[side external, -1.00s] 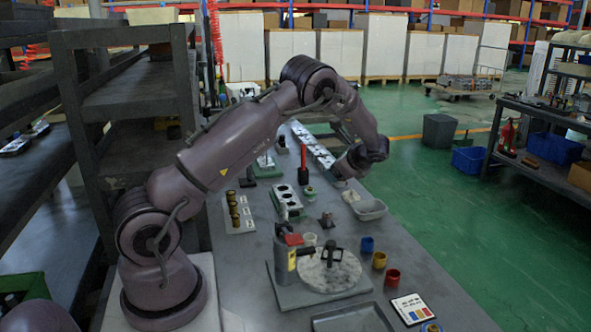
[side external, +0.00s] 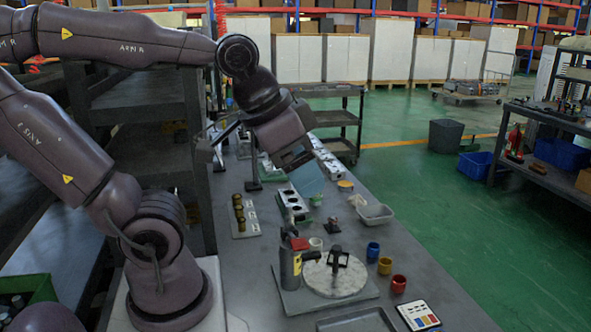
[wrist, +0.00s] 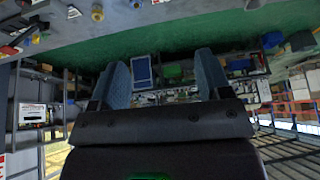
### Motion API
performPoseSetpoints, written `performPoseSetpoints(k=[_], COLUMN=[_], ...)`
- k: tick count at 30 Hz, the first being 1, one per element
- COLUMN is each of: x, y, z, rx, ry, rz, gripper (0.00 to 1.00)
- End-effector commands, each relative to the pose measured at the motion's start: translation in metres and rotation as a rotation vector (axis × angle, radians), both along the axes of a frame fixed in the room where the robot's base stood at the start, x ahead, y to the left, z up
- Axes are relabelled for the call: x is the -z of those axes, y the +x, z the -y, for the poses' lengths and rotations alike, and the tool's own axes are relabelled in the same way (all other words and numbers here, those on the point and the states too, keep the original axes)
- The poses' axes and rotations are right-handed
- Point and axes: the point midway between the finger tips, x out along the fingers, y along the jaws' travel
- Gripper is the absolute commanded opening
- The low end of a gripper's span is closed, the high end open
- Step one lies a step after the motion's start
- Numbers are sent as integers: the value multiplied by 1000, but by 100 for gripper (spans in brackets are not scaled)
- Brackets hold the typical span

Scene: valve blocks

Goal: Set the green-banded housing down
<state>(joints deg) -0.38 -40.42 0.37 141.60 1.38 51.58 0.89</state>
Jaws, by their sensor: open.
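My gripper (side external: 310,178) hangs above the far middle of the bench in the side view, its bluish fingers tilted down to the right. In the wrist view my gripper (wrist: 163,78) has its two blue fingers wide apart with nothing between them. A small greenish cylinder (side external: 316,200) stands on the bench just below the fingertips, beside a pale block with dark round holes (side external: 290,200). It may be the green-banded housing, but it is too small to be sure. The gap between it and the fingertips cannot be judged.
A round pale turntable (side external: 335,280) with a dark clamp stands in front, beside a hand press (side external: 290,262). Blue (side external: 373,251), yellow (side external: 385,266) and red (side external: 398,284) cups stand to its right. A rack of brass parts (side external: 240,212) is at left, a grey tray (side external: 375,214) at right.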

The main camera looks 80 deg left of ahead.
Motion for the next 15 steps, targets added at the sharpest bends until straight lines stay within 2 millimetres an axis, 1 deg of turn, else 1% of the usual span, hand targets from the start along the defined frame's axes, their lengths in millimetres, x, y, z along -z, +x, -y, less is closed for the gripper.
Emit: performPoseSetpoints(k=[1,2,3,15], x=[1,1,2,2], y=[-5,-6,-8,-8], z=[3,5,6,6], rx=[-2,-4,-6,-7], ry=[-14,-20,-27,-27], rz=[11,14,16,16], gripper=[62,55,52,52])
